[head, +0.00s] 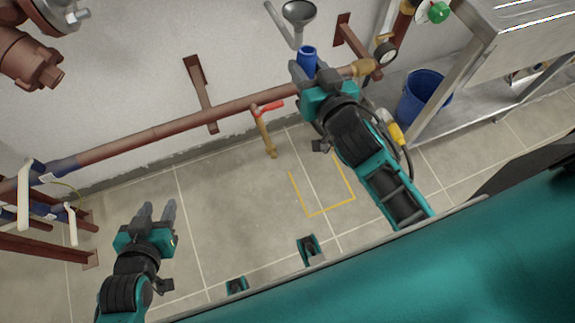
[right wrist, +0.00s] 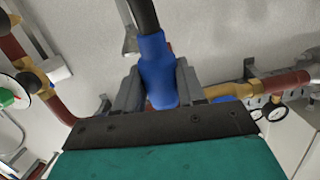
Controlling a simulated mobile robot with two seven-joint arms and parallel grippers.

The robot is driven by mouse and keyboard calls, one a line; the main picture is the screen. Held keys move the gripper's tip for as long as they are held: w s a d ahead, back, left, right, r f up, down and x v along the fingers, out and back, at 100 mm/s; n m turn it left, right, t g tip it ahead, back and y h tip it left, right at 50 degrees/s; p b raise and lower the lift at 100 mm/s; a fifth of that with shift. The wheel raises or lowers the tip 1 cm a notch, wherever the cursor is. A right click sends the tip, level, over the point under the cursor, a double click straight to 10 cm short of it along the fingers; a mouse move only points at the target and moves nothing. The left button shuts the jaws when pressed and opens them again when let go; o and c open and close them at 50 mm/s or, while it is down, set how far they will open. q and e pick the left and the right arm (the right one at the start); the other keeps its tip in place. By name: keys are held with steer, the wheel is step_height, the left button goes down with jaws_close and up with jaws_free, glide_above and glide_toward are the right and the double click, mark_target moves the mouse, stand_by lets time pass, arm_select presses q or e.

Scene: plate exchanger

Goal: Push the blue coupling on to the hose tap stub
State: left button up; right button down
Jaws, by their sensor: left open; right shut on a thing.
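The blue coupling (head: 308,58) is gripped by my right gripper (head: 308,72), high near the wall pipe. In the right wrist view the coupling (right wrist: 157,72) sits between both fingers of the gripper (right wrist: 157,88), with a black hose (right wrist: 144,14) running from its upper end. The hose tap (head: 268,107) has a red handle and hangs from the pipe. Its brass stub (head: 271,152) points down, below and left of the right gripper and apart from the coupling. My left gripper (head: 157,212) is open and empty over the floor at lower left.
A rusty pipe (head: 160,129) runs along the wall, with a bracket (head: 201,94) and a gauge (head: 385,53). A funnel (head: 299,12) is above the coupling. A blue bucket (head: 422,94) stands under the metal bench at right. The floor around the yellow marking (head: 328,212) is clear.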

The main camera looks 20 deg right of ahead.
steer(key=s+a+f+g+y, duration=0.25)
steer(key=s+f+g, duration=0.2)
steer(key=f, duration=0.45)
steer(key=s+a+f+n+g+y, duration=0.1)
steer(key=s+a+f+g, duration=0.25)
steer(key=f+g, duration=0.4)
steer(key=s+a+f+g+y, duration=0.2)
steer(key=s+f+g, duration=0.25)
steer(key=f, duration=0.65)
arm_select(q)
steer(key=f+b, duration=0.1)
steer(key=b, duration=0.1)
steer(key=f+b, duration=0.2)
steer(key=b, duration=0.1)
steer(key=shift+w+d+h, duration=0.2)
steer(key=shift+d+h, duration=0.15)
steer(key=shift+h, duration=0.05)
arm_select(e)
steer(key=w, duration=0.8)
steer(key=shift+w+r, duration=0.15)
steer(key=shift+r, duration=0.15)
steer(key=shift+w+r+t, duration=0.1)
steer(key=shift+w+t, duration=0.1)
steer(key=shift+t, duration=0.05)
